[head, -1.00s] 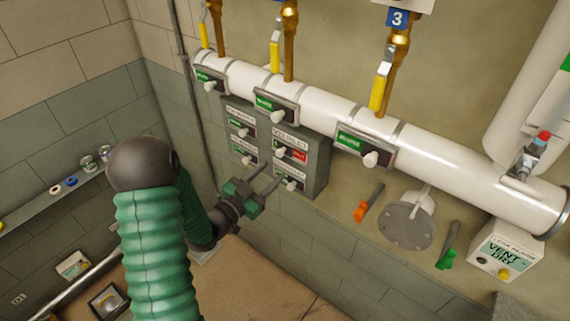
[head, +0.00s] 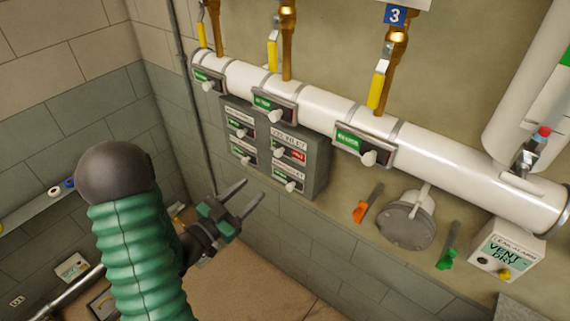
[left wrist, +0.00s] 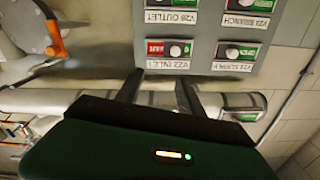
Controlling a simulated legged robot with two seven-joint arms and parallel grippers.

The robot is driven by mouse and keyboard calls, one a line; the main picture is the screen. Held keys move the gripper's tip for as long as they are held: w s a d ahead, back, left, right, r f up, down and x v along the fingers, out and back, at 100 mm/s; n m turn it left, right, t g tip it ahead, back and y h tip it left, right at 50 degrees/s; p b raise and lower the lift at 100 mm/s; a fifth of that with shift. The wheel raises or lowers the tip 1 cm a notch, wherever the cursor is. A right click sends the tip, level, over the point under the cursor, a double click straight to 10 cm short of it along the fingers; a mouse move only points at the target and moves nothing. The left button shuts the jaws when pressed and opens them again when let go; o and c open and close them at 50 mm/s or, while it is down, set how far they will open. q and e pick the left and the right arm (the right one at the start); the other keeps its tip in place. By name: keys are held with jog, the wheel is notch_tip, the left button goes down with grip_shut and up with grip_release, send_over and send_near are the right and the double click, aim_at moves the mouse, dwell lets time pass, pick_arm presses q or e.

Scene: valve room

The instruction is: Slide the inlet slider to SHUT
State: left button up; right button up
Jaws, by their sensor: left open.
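The grey valve panel (head: 315,178) on the wall carries several sliders with white knobs. The inlet slider (head: 281,152) is at its upper right, with red showing to the right of its knob. In the left wrist view, upside down, the V22 INLET slider (left wrist: 176,50) shows a wide red part left of the knob and a little green right of it. My left gripper (head: 250,192) is open and empty, below and in front of the panel, apart from the knob. Its fingers (left wrist: 159,80) point towards the inlet label in the left wrist view. My right gripper is not in view.
A white pipe (head: 450,165) with several more sliders runs above the panel. An orange-handled tool (head: 362,210), a round flange (head: 405,228), a green-handled tool (head: 446,258) and a leak alarm box (head: 505,257) are to the right. The space before the panel is free.

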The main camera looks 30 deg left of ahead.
pick_arm(q)
jog(key=s+p, duration=0.3)
jog(key=s, duration=0.1)
jog(key=shift+a+p, duration=0.2)
jog(key=shift+p, duration=0.15)
